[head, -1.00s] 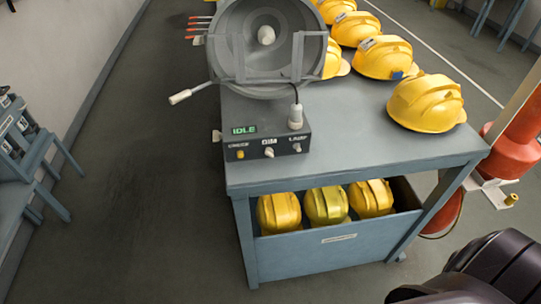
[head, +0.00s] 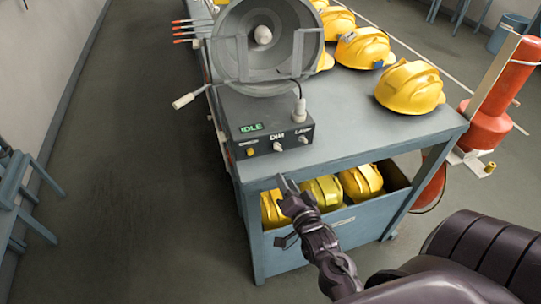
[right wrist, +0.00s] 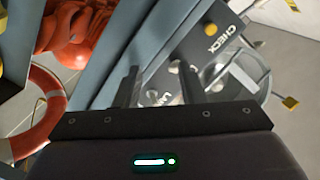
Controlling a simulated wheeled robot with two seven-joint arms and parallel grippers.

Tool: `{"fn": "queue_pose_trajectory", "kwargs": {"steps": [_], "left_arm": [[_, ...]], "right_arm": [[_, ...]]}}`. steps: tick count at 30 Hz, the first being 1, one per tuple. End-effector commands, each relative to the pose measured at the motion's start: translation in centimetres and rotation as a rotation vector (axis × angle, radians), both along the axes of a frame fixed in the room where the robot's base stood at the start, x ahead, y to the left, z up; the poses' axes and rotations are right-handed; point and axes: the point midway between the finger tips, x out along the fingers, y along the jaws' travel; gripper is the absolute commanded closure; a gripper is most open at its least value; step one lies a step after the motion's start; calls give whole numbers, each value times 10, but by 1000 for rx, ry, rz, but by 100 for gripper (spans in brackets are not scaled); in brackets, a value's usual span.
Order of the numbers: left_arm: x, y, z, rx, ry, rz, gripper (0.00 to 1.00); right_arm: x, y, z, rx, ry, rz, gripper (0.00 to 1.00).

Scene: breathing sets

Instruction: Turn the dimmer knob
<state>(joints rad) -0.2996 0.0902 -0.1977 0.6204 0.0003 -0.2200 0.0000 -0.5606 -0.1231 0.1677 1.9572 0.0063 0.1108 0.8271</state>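The grey control box (head: 265,125) stands on the table under a round grey lamp dish. Its screen reads IDLE. The white dimmer knob (head: 277,147), under the label DIM, sits between the yellow CHECK button (head: 250,152) and the white LAMP knob (head: 303,140). My right gripper (head: 284,184) is in front of the table's near edge, below the box and apart from the knob. In the right wrist view, my right gripper (right wrist: 160,88) has its fingers apart with nothing held. The box's yellow button (right wrist: 210,30) shows there; I cannot make out the dimmer knob. My left gripper is out of view.
The grey table (head: 350,120) holds the lamp dish (head: 266,45) and several yellow helmets (head: 410,87). More helmets lie in the bin (head: 350,225) below, behind my right gripper. A red cylinder (head: 487,125) stands right of the table.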

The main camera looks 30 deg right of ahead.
Motion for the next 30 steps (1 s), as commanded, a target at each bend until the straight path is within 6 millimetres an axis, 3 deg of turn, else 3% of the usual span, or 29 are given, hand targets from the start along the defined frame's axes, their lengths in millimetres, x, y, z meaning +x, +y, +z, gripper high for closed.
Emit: {"fn": "queue_pose_trajectory", "kwargs": {"steps": [3,6,12,21,30], "left_arm": [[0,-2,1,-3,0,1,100],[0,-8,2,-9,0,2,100],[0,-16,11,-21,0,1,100],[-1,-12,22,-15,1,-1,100],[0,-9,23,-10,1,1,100]], "right_arm": [[-1,-9,30,18,-64,-22,64],[1,-12,39,23,-84,-26,64],[26,-17,42,23,-88,-26,64],[66,-27,40,23,-84,-25,64],[75,-29,38,22,-83,-25,64]]}}
